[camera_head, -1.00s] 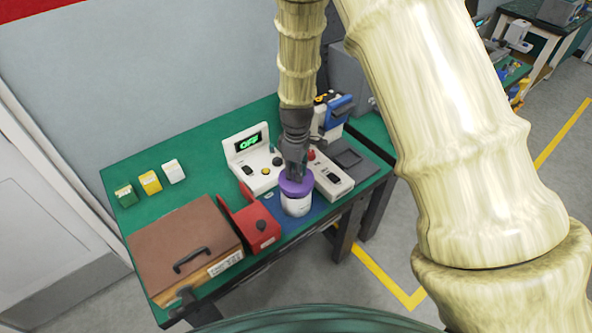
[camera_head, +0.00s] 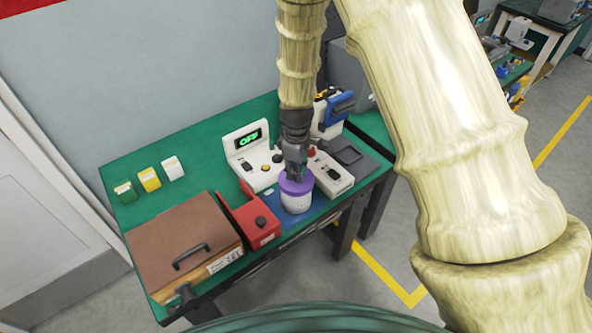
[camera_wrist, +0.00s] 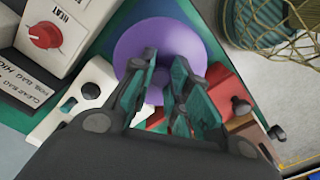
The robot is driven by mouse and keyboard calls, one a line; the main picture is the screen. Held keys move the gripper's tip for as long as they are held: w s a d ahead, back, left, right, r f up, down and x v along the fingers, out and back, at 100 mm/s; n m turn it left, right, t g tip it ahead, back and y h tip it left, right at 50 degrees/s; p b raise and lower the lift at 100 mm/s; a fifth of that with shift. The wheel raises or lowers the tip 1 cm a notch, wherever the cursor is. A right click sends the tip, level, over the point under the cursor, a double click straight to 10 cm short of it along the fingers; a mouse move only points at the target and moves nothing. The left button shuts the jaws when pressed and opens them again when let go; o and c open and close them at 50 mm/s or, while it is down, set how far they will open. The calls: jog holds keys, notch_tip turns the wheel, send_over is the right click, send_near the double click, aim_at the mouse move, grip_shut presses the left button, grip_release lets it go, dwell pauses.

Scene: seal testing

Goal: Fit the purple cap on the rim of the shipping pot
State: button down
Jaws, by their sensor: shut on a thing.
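The purple cap (camera_head: 297,184) sits over the top of the white shipping pot (camera_head: 297,203), which stands upright on a blue mat (camera_head: 272,201) near the table's front edge. My gripper (camera_head: 295,176) points down from above, its fingers at the cap's top. In the wrist view, my gripper (camera_wrist: 163,98) is shut on the purple cap (camera_wrist: 160,45), whose wide round top hides the pot. The cap looks roughly level over the pot. I cannot tell whether it is fully seated on the rim.
A red device (camera_head: 252,222) stands close left of the pot, beside a brown case (camera_head: 180,245). White machines (camera_head: 252,155) stand behind, one with an OFF display. Another white unit (camera_head: 330,175) is close on the right.

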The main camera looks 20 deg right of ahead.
jog(key=shift+f, duration=0.3)
jog(key=c, duration=1.3)
grip_release()
jog(key=shift+r+p, duration=2.25)
jog(key=shift+r, duration=1.25)
